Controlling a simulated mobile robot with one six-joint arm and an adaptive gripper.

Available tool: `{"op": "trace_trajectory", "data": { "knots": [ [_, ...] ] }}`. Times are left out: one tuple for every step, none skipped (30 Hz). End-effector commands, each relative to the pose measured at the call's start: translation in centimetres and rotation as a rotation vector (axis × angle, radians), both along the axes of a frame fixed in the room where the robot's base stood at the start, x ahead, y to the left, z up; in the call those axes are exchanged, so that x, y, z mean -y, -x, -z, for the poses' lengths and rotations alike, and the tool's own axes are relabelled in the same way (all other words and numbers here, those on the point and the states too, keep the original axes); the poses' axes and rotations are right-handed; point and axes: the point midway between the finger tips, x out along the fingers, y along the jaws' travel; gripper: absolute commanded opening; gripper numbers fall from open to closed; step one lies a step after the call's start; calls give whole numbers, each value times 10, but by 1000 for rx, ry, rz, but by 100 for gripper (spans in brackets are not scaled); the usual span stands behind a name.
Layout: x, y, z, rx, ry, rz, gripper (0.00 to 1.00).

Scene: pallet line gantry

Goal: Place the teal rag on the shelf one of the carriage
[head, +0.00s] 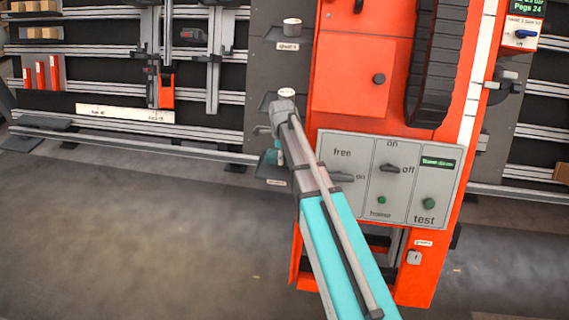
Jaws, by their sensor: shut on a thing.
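The orange carriage (365,75) stands right of centre, with a grey side panel carrying small labelled shelves along its left. My gripper (277,150) is small in view, at the carriage's left edge beside the control panel, and partly hidden by my arm. It is shut on the teal rag (271,158), of which only a small patch shows beside the fingers. The rag is close to a low labelled shelf (277,182); I cannot tell whether it touches it. The shelf labels are too small to read surely, so I cannot tell which is shelf one.
A control panel (390,180) with knobs and green lights is just right of my arm. Another small shelf holds a pale round object (292,27) higher up. Rails (130,143) run along the left. The grey floor (130,230) at front left is clear.

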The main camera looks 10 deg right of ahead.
Motion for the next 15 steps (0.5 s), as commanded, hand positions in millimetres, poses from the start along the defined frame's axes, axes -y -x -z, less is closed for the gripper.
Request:
{"op": "trace_trajectory", "data": {
  "knots": [
    [0,0,8,0,0,0,39],
    [0,0,11,0,0,0,39],
    [0,0,14,0,0,0,39],
    [0,0,17,0,0,0,39],
    [0,0,20,0,0,0,39],
    [0,0,23,0,0,0,39],
    [0,0,25,0,0,1,39],
    [0,0,26,0,0,1,39],
    [1,1,28,0,0,1,39],
    [2,1,29,0,0,1,39],
    [3,1,30,0,0,1,39],
    [4,1,31,0,0,2,39],
    [4,1,31,0,0,2,39],
    [4,2,31,0,0,2,39],
    [5,2,31,0,0,1,39]
  ]
}}
